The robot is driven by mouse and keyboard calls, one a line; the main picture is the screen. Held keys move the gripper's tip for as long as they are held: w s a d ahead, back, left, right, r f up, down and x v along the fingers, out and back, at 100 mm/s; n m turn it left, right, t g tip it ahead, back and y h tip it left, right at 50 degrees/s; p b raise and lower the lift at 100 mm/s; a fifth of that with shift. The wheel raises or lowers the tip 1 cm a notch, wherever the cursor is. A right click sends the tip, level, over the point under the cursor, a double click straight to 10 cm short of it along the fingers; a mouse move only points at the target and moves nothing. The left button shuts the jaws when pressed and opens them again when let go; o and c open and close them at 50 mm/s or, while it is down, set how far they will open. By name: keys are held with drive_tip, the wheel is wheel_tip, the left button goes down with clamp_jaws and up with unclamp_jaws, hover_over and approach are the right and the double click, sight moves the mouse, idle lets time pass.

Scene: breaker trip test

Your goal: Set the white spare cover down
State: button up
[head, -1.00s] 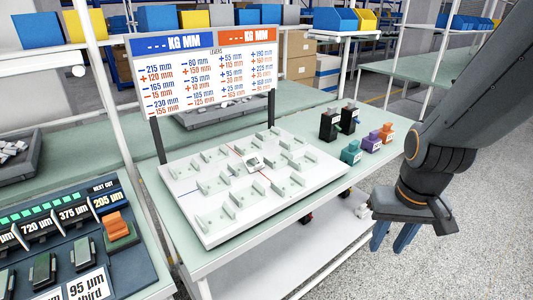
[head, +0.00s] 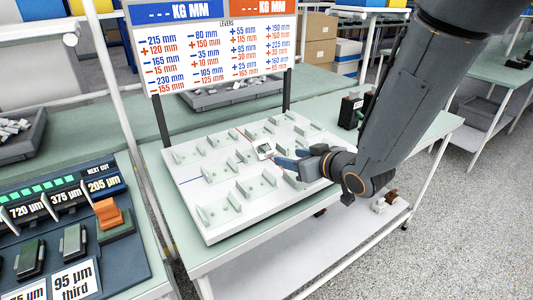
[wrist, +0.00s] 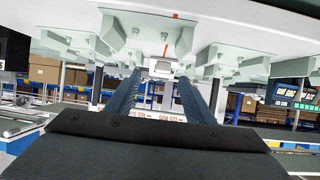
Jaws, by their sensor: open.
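My gripper (head: 290,158) has blue fingers and is over the white board (head: 222,232), at its right-middle part. The fingers are apart, and they also show spread in the wrist view (wrist: 159,78). A small white unit with a dark face (head: 264,150) sits mid-board, just left of the fingertips. In the wrist view a white piece (wrist: 162,67) shows between the fingertips, beyond them; contact cannot be told. I cannot tell which white piece is the spare cover. A small white piece (head: 380,205) also lies on the lower shelf.
Pale bracket-like holders (head: 222,211) stand in rows on the board. A sign (head: 220,50) on dark posts rises behind it. Black blocks (head: 350,110) stand at the right, partly behind my arm. A dark console (head: 75,225) is at the left. A grey tray (head: 235,92) lies behind.

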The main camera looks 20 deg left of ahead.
sight(271, 151)
drive_tip(key=shift+a, duration=0.65)
drive_tip(key=shift+a+y, duration=0.3)
drive_tip(key=shift+w+d+p+x, duration=0.15)
drive_tip(key=shift+p+x, duration=0.45)
drive_tip(key=shift+x, duration=1.15)
drive_tip(key=shift+w+d+p+x, duration=0.15)
drive_tip(key=shift+p+x, duration=0.45)
drive_tip(key=shift+x, duration=1.2)
drive_tip(key=shift+a, duration=0.1)
drive_tip(key=shift+r, duration=0.1)
clamp_jaws()
